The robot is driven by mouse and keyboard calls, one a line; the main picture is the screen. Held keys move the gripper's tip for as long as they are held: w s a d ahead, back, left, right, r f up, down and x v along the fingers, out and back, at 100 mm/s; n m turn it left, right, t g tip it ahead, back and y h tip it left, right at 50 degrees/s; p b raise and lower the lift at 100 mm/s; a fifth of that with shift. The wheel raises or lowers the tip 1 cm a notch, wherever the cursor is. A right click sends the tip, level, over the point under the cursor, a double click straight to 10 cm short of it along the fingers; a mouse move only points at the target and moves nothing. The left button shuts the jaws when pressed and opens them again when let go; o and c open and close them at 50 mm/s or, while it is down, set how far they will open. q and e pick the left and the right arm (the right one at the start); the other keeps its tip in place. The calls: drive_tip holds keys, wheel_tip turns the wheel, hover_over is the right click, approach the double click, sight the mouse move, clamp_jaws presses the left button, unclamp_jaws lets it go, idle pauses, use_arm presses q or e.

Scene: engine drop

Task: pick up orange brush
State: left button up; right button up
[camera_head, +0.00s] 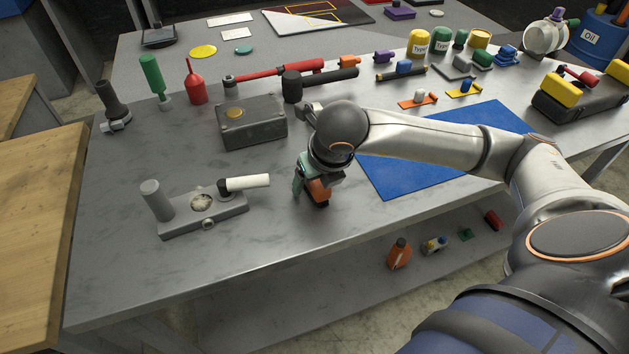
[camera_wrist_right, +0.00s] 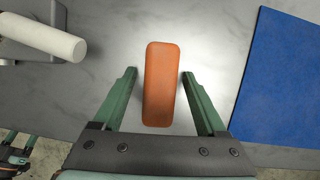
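The orange brush (camera_wrist_right: 161,85) shows as a plain orange block with rounded corners, lying on the grey metal table. My right gripper (camera_wrist_right: 160,74) is open, with one green finger on each side of the brush and a visible gap to both. In the head view the brush (camera_head: 319,191) is partly hidden by my right gripper (camera_head: 311,190), which points down near the table's front edge.
A grey fixture (camera_head: 205,212) with a white cylinder (camera_head: 247,183) stands left of the brush. A blue mat (camera_head: 405,174) lies to the right. A grey metal box (camera_head: 252,123) and several tools stand behind. Below is a shelf with an orange bottle (camera_head: 398,254).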

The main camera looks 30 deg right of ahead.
clamp_jaws()
idle(0.4)
use_arm(q)
drive_tip(key=shift+s, duration=0.1)
use_arm(e)
drive_tip(key=shift+r, duration=0.15)
